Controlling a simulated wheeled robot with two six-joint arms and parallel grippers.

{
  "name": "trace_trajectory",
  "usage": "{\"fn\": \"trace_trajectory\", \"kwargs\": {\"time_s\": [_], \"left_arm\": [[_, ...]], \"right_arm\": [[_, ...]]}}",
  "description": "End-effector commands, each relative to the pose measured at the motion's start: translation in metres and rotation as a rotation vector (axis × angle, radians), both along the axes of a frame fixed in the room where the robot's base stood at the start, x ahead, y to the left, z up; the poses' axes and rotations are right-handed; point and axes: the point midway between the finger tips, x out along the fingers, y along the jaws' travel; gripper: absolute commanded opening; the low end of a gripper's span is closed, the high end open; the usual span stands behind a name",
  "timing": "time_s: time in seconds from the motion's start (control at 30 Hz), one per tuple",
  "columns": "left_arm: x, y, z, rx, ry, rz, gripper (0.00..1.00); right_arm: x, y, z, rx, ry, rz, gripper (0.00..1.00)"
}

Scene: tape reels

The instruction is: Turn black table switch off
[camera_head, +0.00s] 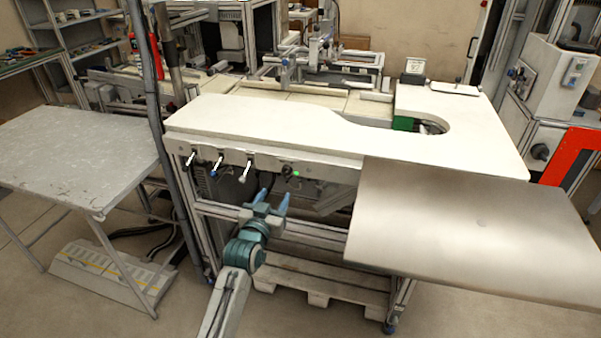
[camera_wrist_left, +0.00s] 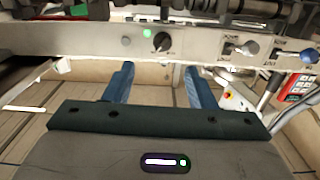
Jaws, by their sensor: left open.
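The black table switch (camera_head: 287,170) is a round knob on the front rail of the white worktable (camera_head: 270,120). A lit green lamp (camera_head: 296,173) is beside it. In the left wrist view, the knob (camera_wrist_left: 162,41) and the green lamp (camera_wrist_left: 147,33) show on the metal rail. My left gripper (camera_head: 274,197) is open and empty, just below the switch in the head view. In the left wrist view, its blue fingers (camera_wrist_left: 158,72) are spread apart, and the knob appears above the gap between them. The knob is not gripped. My right gripper is not in view.
Levers with black (camera_head: 191,158), blue (camera_head: 214,170) and white (camera_head: 243,175) handles are on the same rail, left of the switch. A bare metal sheet (camera_head: 470,230) juts out at the right. A grey table (camera_head: 75,145) stands at the left.

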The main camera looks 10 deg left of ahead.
Motion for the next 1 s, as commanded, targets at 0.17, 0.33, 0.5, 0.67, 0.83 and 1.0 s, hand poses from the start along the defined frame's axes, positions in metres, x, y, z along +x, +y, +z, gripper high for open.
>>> {"fn": "trace_trajectory", "kwargs": {"time_s": [0.17,0.33,0.5,0.67,0.83,1.0], "left_arm": [[0.026,-0.001,0.002,-0.001,0.001,0.0,0.5],[0.059,-0.002,0.001,-0.001,0.002,0.0,0.5],[0.086,-0.003,0.0,0.0,0.002,0.0,0.5],[0.1,-0.004,-0.001,-0.001,0.003,0.0,0.5],[0.104,-0.004,-0.002,-0.001,0.003,0.0,0.5],[0.104,-0.004,-0.002,-0.001,0.003,0.0,0.5]], "right_arm": [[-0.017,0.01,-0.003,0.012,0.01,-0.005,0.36],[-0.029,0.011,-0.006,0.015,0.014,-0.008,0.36],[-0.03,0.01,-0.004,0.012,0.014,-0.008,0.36],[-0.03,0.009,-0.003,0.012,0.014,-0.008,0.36],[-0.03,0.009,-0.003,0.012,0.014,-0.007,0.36],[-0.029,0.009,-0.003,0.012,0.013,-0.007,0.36]]}}
